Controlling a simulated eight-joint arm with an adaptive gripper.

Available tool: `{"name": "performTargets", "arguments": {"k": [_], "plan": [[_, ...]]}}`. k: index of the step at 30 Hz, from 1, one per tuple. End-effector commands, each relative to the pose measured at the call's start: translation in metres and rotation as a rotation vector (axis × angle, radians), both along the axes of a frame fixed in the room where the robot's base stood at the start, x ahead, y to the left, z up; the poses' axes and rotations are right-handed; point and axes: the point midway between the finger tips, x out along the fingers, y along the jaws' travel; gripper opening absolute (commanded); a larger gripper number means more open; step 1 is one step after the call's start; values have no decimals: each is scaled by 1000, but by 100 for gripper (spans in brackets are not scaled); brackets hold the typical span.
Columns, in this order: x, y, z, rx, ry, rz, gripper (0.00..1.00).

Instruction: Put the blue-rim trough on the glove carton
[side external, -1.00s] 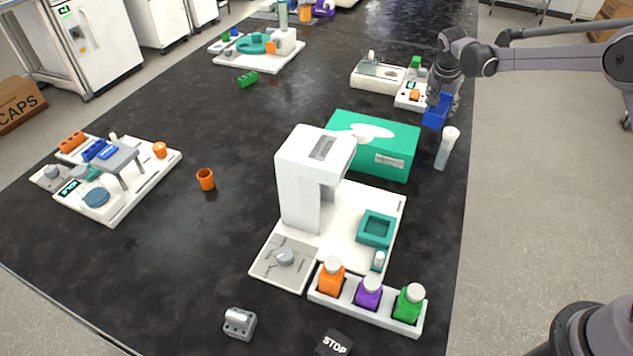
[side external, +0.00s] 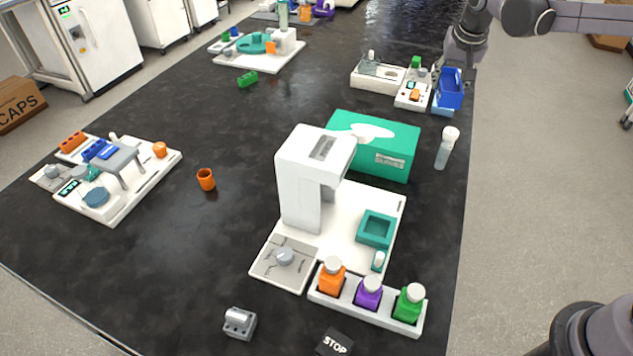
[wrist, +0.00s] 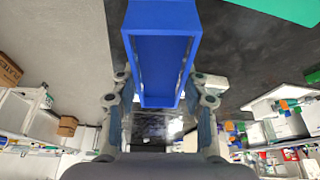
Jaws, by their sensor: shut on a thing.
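The blue trough (side external: 450,90) is held off to the right, near the table's right edge, beyond the glove carton. My gripper (side external: 458,72) is shut on it; in the wrist view the trough (wrist: 160,65) sits between the two fingers and its hollow faces the camera. The trough looks tilted in the side view. The glove carton (side external: 398,153) is a green box with a white top opening, standing behind the white machine. A green corner, probably the carton (wrist: 295,8), shows at the wrist view's upper right. The trough is apart from the carton.
A light-blue piece (side external: 442,111) shows just below the trough; I cannot tell what it is. A white-capped tube (side external: 446,148) stands right of the carton. A white machine (side external: 305,185) stands in front of it. Small white stations (side external: 378,79) lie behind.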

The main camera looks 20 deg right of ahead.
Motion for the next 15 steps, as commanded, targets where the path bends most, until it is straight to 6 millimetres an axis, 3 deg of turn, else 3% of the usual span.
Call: {"name": "performTargets", "arguments": {"k": [3,8,15], "plan": [[-6,35,17,-1,-3,110,9],[-11,61,28,-3,-4,193,9],[-1,93,14,-3,-5,217,9]]}}
